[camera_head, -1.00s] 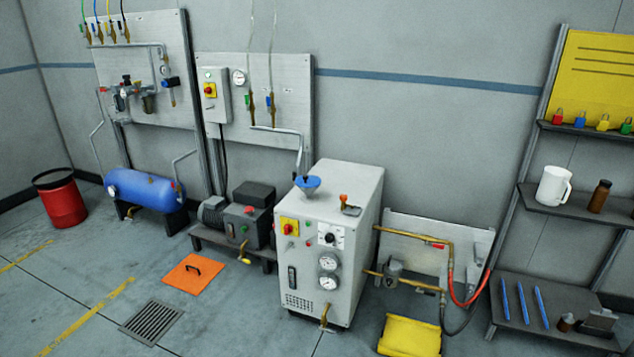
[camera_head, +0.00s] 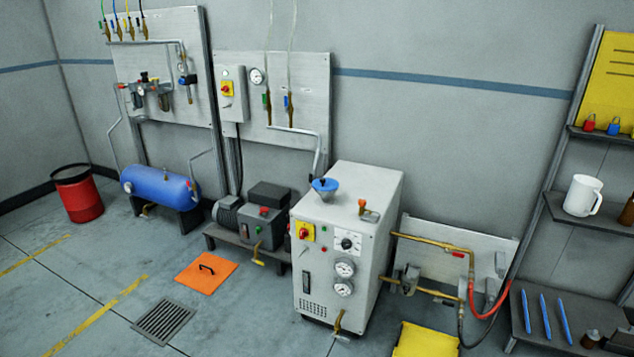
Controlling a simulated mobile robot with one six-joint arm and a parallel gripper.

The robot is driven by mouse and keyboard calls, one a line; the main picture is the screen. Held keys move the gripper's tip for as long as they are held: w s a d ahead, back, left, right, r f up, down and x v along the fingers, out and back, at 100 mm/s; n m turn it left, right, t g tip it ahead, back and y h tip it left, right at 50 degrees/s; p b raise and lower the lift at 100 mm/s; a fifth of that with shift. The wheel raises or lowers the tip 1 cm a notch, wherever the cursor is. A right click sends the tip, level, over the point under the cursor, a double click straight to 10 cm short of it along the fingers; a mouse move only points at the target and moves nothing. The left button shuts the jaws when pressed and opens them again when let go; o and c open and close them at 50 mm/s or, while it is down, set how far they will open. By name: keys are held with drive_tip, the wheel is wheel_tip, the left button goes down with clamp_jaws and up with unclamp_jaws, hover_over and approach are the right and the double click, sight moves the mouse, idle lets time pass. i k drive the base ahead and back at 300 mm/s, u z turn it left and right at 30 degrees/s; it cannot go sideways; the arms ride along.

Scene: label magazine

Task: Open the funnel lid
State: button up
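A blue funnel (camera_head: 325,189) stands on the front left of the top of a grey machine cabinet (camera_head: 376,178). A small dark knob or lid shows at its top; it is too small to tell whether the lid is open or shut. My gripper and arm are not in view.
An orange-handled valve (camera_head: 363,206) sits on the cabinet top right of the funnel. A pump (camera_head: 266,227) and a blue tank (camera_head: 160,188) stand to the left. An orange plate (camera_head: 207,271), a floor grate (camera_head: 163,319) and a yellow bin (camera_head: 426,341) lie on the floor. A shelf rack (camera_head: 560,210) stands right.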

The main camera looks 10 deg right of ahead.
sight(320, 184)
drive_tip(key=i, duration=0.75)
drive_tip(key=z, duration=0.05)
drive_tip(key=k, duration=1.3)
drive_tip(key=u, duration=0.25)
drive_tip(key=i, duration=0.65)
drive_tip(key=u, duration=0.5)
drive_tip(key=i, duration=0.75)
drive_tip(key=u, duration=0.15)
